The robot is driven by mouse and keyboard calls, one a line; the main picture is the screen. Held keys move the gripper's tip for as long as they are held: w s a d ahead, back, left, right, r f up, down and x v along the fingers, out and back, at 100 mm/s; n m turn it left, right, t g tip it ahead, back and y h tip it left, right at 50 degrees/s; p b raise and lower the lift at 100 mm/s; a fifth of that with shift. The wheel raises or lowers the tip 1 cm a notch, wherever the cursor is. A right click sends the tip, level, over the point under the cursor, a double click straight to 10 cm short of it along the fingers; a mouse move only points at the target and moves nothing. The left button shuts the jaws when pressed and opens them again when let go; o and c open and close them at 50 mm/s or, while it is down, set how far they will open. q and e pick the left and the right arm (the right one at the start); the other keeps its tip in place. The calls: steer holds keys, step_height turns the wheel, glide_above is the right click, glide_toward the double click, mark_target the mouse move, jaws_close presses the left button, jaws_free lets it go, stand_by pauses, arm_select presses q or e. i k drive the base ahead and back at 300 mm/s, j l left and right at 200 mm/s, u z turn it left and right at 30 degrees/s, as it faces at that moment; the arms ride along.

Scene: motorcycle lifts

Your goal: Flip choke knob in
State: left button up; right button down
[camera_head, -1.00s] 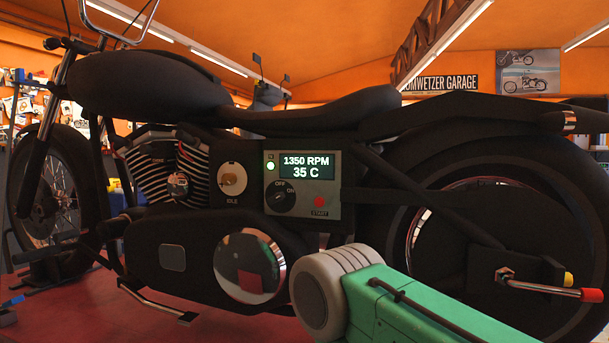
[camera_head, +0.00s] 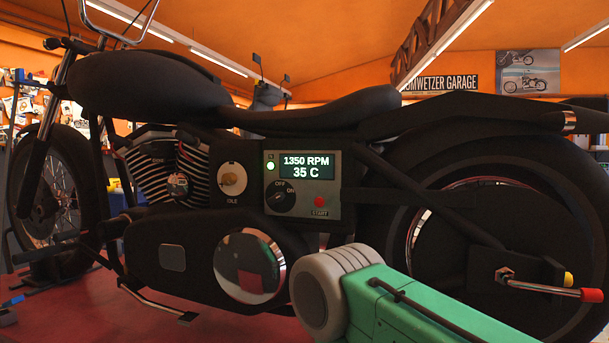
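A black motorcycle (camera_head: 150,90) stands side-on across the view. A brass-coloured knob (camera_head: 232,178) sits on a pale round plate above the word IDLE. Another small round part (camera_head: 178,185) sits on the finned engine (camera_head: 150,170), left of the idle plate. I see no readable choke label, so I cannot tell which part is the choke knob. A grey control panel (camera_head: 329,190) shows 1350 RPM and 35 C, with a lit green lamp, an OFF/ON rotary switch (camera_head: 281,197) and a red START button (camera_head: 320,202). Neither gripper's fingers are in view.
A green arm section with a ribbed grey round end (camera_head: 318,295), likely mine, reaches in at the lower right, in front of the motorcycle. A red-tipped lever (camera_head: 590,295) sticks out near the rear wheel. The space before the engine and panel looks clear.

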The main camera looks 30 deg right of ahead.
mark_target(143, 150)
steer(key=k+l+z, duration=0.15)
steer(key=k+l, duration=0.4)
steer(key=i+j, duration=1.1)
steer(key=j, duration=0.15)
steer(key=z, duration=1.35)
